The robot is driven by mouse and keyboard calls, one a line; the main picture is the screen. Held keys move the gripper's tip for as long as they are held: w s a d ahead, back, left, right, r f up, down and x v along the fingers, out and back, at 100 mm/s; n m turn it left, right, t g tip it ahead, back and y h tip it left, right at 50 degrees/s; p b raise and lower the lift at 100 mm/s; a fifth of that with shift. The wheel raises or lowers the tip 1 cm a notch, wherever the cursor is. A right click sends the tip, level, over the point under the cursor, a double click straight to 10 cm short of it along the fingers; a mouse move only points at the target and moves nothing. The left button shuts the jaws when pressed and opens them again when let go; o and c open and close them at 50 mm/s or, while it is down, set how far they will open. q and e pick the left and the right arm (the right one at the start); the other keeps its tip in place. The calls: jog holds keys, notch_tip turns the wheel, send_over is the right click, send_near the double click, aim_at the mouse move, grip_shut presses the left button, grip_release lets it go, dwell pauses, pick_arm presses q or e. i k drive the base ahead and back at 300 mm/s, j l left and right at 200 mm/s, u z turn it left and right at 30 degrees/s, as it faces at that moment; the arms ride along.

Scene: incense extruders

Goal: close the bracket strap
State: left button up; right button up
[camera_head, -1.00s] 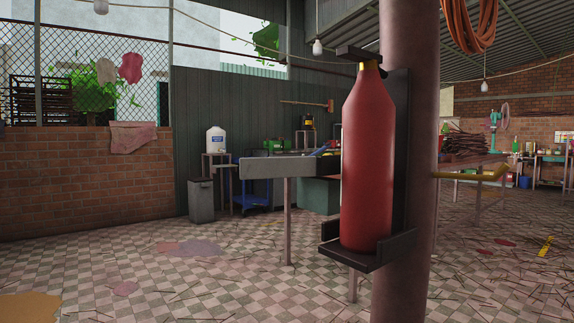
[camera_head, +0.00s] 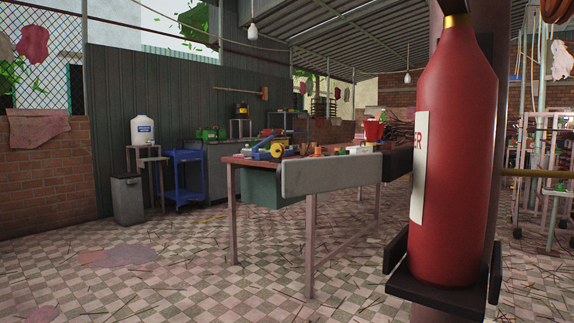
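A red fire extinguisher (camera_head: 455,150) stands upright in a dark wall bracket (camera_head: 440,300) on a round post at the right. A white label shows on its left side. A broad grey bar (camera_head: 330,175), with a dark part (camera_head: 397,164) at its right end, sticks out to the left of the extinguisher at mid-height. It looks like the bracket strap swung open, not across the extinguisher's front. Where it joins the bracket is hidden behind the extinguisher. Neither of my grippers is in view.
A workbench (camera_head: 233,160) with tools stands behind the grey bar. A blue cart (camera_head: 185,175), a grey bin (camera_head: 127,200) and a white water jug (camera_head: 143,130) are at the left. The tiled floor (camera_head: 200,285) in front is clear except for thin sticks and flat patches.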

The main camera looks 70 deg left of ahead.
aim_at(303, 177)
jog(key=k+j, duration=0.15)
jog(key=j, duration=0.2)
jog(key=k+j, duration=0.1)
jog(key=j, duration=0.3)
jog(key=k+j, duration=0.15)
jog(key=j, duration=0.2)
jog(key=k+j, duration=0.15)
jog(key=j, duration=0.25)
jog(key=k+l+z, duration=0.15)
jog(key=i+l, duration=0.05)
